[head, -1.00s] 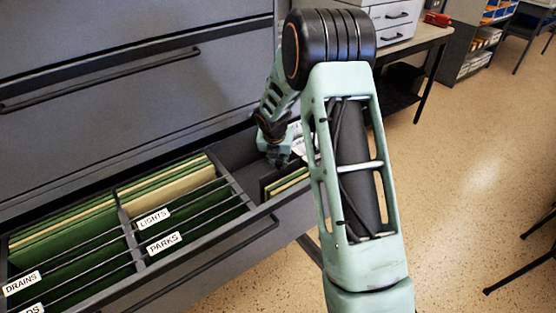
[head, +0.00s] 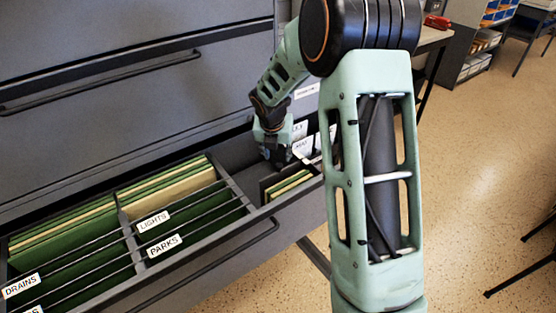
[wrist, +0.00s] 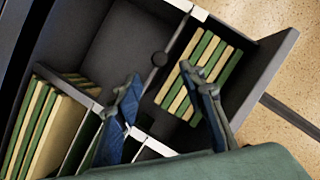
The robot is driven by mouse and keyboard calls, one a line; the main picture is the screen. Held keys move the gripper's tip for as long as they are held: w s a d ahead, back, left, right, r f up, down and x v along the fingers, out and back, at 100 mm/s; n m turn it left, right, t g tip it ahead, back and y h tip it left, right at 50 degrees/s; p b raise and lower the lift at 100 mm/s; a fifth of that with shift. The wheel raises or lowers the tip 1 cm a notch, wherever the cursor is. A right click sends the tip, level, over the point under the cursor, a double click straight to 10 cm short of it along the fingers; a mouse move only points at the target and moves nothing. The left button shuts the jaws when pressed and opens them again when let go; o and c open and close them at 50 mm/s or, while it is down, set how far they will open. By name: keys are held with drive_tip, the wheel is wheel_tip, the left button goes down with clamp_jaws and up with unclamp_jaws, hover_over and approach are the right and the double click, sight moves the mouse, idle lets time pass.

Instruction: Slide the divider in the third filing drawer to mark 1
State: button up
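The third filing drawer (head: 205,247) is pulled open, with hanging files in its left part. In the head view, my gripper (head: 277,160) reaches down into the drawer. I cannot read which mark the divider stands at.
Labelled LIGHTS and PARKS files (head: 165,192) sit left of my gripper. The closed upper drawer's bar handle (head: 100,80) projects above. The drawer's side wall (wrist: 262,80) bounds the folders. Open floor (head: 480,200) lies to the right.

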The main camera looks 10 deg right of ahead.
drive_tip(key=shift+v, duration=2.3)
